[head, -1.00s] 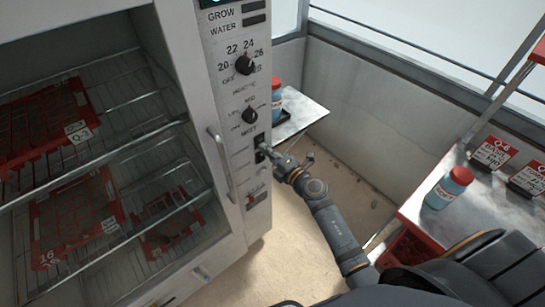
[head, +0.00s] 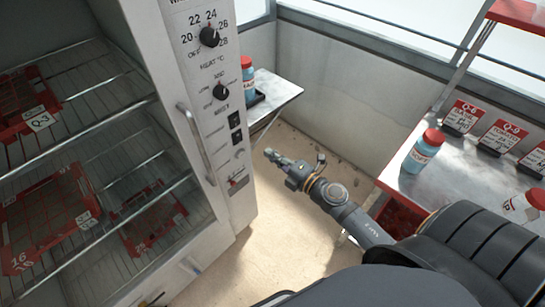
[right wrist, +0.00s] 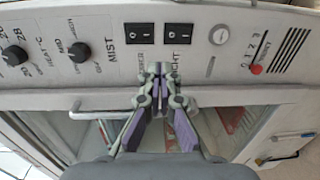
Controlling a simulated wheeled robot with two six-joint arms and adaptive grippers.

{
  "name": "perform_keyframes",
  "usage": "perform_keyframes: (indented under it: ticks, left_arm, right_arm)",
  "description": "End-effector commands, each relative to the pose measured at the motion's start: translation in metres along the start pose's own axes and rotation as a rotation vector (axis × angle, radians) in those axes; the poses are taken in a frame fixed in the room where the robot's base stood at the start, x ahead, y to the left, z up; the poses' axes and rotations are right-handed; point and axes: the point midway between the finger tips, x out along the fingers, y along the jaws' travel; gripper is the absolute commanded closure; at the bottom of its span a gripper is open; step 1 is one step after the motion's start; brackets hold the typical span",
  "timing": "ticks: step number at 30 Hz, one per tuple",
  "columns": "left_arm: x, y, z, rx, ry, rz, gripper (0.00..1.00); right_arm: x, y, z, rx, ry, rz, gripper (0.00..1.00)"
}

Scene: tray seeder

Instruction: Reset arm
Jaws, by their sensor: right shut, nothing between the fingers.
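My right gripper (head: 274,155) is shut and empty in the head view, in open air to the right of the white cabinet's control panel (head: 222,122). It also shows in the right wrist view (right wrist: 156,70), with its fingertips together in front of the panel. There the panel carries two black rocker switches (right wrist: 178,36) and a dark MIST knob (right wrist: 79,52). A red-tipped lever (right wrist: 257,69) sits at the panel's right. In the head view the heat knob (head: 209,37) is near the top of the panel. My left gripper is not in view.
Red trays (head: 48,215) lie on wire shelves inside the cabinet, beside its vertical handle (head: 197,143). A red-capped blue bottle (head: 247,77) stands on a small side table. Another bottle (head: 422,152) stands on the metal bench (head: 405,182) at right, near red label cards (head: 463,116).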

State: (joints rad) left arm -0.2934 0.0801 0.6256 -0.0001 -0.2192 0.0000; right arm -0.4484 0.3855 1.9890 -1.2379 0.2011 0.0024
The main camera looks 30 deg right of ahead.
Motion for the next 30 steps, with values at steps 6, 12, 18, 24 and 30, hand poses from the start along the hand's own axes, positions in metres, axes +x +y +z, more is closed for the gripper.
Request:
perform_keyframes:
  ticks: [6, 12, 18, 24, 30]
  left_arm:
    - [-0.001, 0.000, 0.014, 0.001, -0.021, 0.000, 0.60]
    - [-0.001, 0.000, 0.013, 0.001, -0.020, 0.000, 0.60]
    - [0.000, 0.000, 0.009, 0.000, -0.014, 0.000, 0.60]
    - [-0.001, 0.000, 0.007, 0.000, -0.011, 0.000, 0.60]
    - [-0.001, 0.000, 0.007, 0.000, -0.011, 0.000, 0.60]
  right_arm:
    - [0.000, 0.001, 0.000, -0.001, 0.000, 0.000, 1.00]
    - [0.000, -0.001, 0.001, 0.004, -0.003, -0.002, 1.00]
    - [-0.009, -0.084, 0.038, 0.224, -0.146, -0.112, 1.00]
    - [-0.069, -0.247, 0.074, 0.642, -0.461, -0.324, 1.00]
    - [-0.171, -0.393, 0.052, 1.007, -0.808, -0.541, 1.00]
